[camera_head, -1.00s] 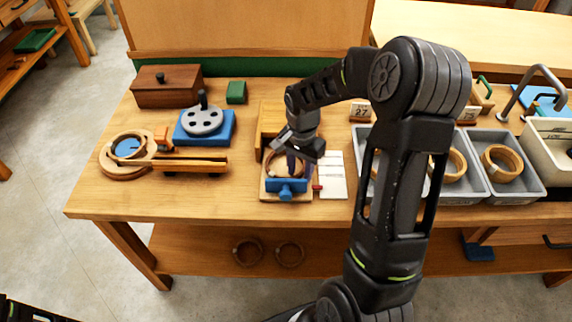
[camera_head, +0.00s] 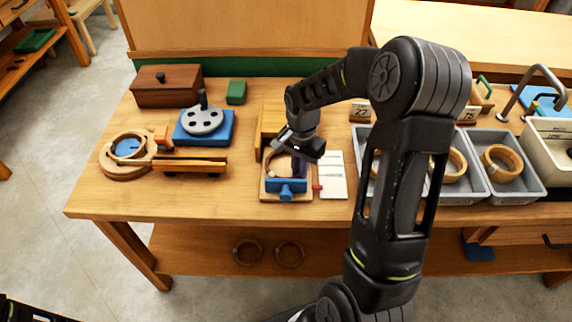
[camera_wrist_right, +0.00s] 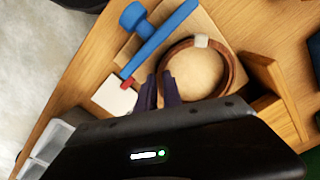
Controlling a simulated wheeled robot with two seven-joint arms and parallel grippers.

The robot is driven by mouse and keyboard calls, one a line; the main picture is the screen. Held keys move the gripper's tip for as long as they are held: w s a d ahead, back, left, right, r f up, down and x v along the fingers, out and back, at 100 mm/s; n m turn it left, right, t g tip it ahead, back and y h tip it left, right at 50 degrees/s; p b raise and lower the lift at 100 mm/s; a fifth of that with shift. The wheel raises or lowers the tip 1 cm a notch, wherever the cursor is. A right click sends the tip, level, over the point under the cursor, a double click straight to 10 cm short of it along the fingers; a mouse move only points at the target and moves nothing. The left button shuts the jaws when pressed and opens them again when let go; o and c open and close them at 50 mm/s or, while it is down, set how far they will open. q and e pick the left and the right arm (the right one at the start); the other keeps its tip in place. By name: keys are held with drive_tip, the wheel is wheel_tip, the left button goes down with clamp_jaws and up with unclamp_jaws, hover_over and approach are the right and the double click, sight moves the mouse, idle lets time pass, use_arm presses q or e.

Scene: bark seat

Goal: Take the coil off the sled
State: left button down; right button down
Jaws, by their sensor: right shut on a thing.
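The coil is a brown ring with a pale tag, clear in the right wrist view (camera_wrist_right: 233,68). It lies around or just above a round pale wooden area of the sled, a wooden board (camera_head: 266,191) with a blue clamp bar (camera_head: 287,187) along its front. My right gripper (camera_head: 297,164) points down over the sled. In the right wrist view its two dark fingers (camera_wrist_right: 160,90) are shut on the coil's rim at the side near the red tip. In the head view the gripper hides much of the coil. I cannot tell if the coil touches the sled. My left gripper is not in view.
A wooden block (camera_head: 270,122) stands behind the sled, and a white card (camera_head: 332,175) lies at its right. Grey trays (camera_head: 497,193) with rings stand further right. A blue stand with a grey disc (camera_head: 203,122) and a round wooden piece (camera_head: 120,171) are at the left.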

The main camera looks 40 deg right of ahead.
drive_tip(key=shift+r, duration=0.1)
wheel_tip(320, 180, up, 10)
drive_tip(key=shift+b, duration=0.3)
idle(0.7)
